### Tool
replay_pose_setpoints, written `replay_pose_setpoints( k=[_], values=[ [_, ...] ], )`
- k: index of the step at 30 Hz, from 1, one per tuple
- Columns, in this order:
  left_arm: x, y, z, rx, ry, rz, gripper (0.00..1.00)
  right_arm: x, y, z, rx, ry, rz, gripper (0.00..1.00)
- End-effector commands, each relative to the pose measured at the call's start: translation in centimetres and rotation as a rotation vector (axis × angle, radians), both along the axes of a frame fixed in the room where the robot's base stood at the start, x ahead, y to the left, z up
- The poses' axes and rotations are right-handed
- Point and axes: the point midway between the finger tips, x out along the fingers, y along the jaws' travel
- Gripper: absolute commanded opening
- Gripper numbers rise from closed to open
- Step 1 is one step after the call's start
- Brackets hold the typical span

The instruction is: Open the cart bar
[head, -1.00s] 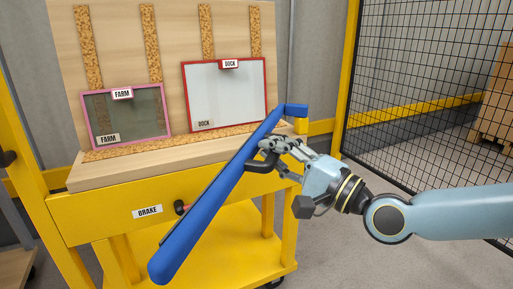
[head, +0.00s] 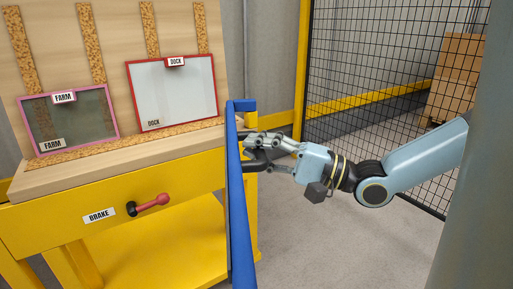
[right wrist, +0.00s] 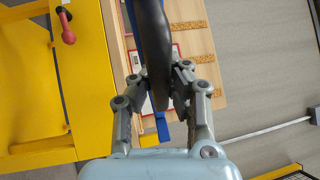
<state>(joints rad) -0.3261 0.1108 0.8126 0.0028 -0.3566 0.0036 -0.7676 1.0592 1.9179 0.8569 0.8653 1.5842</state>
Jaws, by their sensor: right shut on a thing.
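The blue cart bar (head: 236,190) stands at the right end of the yellow cart (head: 120,195), swung out so that the cart's front is clear of it. It runs from its far end near the cart's right corner toward me. My right gripper (head: 252,152) is shut on the bar's black handle (head: 258,162), to the right of the bar. In the right wrist view, the dark handle (right wrist: 152,50) passes between the two fingers of the gripper (right wrist: 165,100). My left gripper is not in view.
A red brake lever (head: 150,203) sticks out of the cart front beside the BRAKE label (head: 98,216). A FARM panel (head: 70,118) and a DOCK panel (head: 172,92) lean on the cart's wooden back. A black mesh fence (head: 375,100) stands behind my right arm. Grey floor (head: 330,240) lies open at right.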

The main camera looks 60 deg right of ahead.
Motion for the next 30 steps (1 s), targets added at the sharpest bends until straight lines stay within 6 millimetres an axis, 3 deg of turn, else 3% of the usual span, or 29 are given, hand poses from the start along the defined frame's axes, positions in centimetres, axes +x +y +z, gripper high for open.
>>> replay_pose_setpoints(
  k=[1,3,9,20,30],
  values=[
    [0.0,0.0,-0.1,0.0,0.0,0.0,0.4,-0.1,-0.2,-0.5,0.0,0.013,-0.004,0.0],
    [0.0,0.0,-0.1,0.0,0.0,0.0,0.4,-0.1,-0.2,-0.4,0.0,0.013,-0.004,0.16],
    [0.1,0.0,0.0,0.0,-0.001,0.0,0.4,0.0,-0.1,-0.3,0.0,0.008,-0.003,0.4],
    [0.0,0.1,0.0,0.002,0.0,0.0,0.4,-0.8,-0.3,-0.4,-0.001,0.007,-0.001,0.4],
    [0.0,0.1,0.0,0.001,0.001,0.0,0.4,-7.5,-2.6,-1.7,-0.001,0.011,-0.003,0.4]
  ],
)
